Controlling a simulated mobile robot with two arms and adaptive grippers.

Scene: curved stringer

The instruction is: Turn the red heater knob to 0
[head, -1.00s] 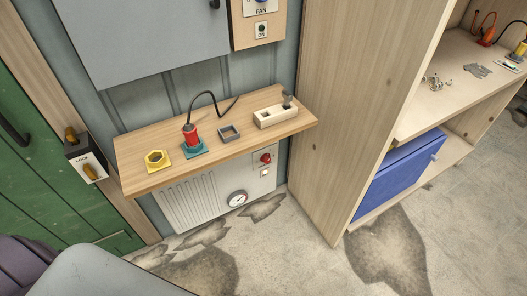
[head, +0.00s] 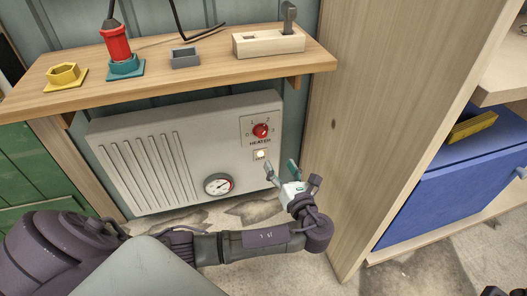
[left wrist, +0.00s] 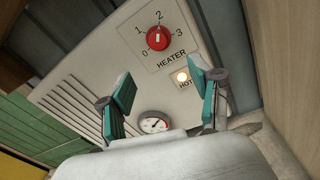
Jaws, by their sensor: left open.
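The red heater knob (head: 261,131) is on the upper right of the white heater (head: 160,165), under the wooden shelf. The left wrist view shows the knob (left wrist: 158,38) inside a dial marked 0 to 3. Its white mark appears to point up towards the 2, with the 0 at its lower left. My left gripper (head: 282,168) is open and empty, below and slightly right of the knob, apart from it. In the left wrist view its teal fingertips (left wrist: 160,78) are spread below the knob.
A lit HOT lamp (head: 261,154) is below the knob. The wooden shelf (head: 215,75) overhangs the heater and carries a red-handled tool (head: 116,42). A tall wooden panel (head: 350,130) stands close to the right. A gauge (head: 218,184) is low on the heater.

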